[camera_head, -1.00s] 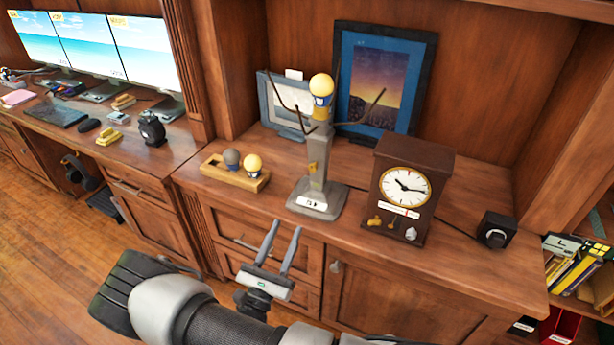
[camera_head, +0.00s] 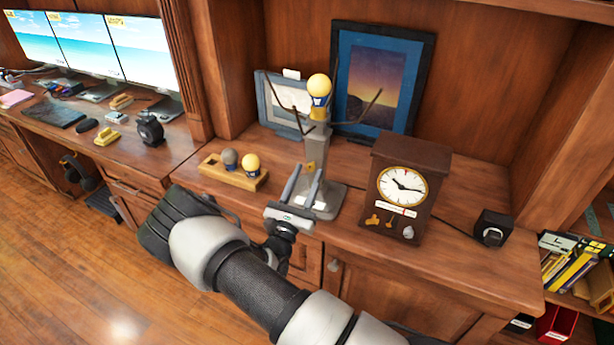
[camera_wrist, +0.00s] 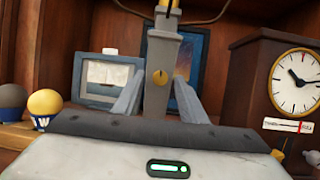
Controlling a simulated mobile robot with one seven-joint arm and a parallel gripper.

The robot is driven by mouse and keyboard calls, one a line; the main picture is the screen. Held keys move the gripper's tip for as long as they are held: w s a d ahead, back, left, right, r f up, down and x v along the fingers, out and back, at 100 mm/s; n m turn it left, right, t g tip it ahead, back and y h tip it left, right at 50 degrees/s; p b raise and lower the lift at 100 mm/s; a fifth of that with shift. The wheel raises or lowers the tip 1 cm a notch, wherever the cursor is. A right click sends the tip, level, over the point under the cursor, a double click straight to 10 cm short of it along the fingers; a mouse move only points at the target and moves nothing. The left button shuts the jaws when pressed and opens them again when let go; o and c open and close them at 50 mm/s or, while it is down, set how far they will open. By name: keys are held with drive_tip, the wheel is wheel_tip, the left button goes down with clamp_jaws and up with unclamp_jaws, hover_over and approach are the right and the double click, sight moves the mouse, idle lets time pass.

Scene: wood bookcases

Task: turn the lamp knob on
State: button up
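The lamp (camera_head: 324,152) is a grey post on a square foot, with dark branching arms and a yellow bulb (camera_head: 319,86) on top. A small round brass-coloured knob (camera_wrist: 160,77) sits on the front of its post; it also shows in the head view (camera_head: 310,167). My gripper (camera_head: 305,178) is open and empty in front of the post. In the wrist view its fingers (camera_wrist: 160,78) stand to either side of the post, with the knob between them. I cannot tell whether they touch it. The gripper hides part of the lamp's foot.
A wooden clock (camera_head: 407,190) stands close to the right. A black box with a dial (camera_head: 493,229) sits farther right, with a cord near it. A wooden holder (camera_head: 232,174) with two bulbs is at the left. Framed pictures (camera_head: 383,80) stand behind.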

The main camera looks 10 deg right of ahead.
drive_tip(key=shift+w+d, duration=0.1)
drive_tip(key=shift+w, duration=0.1)
drive_tip(key=shift+c, duration=0.2)
clamp_jaws()
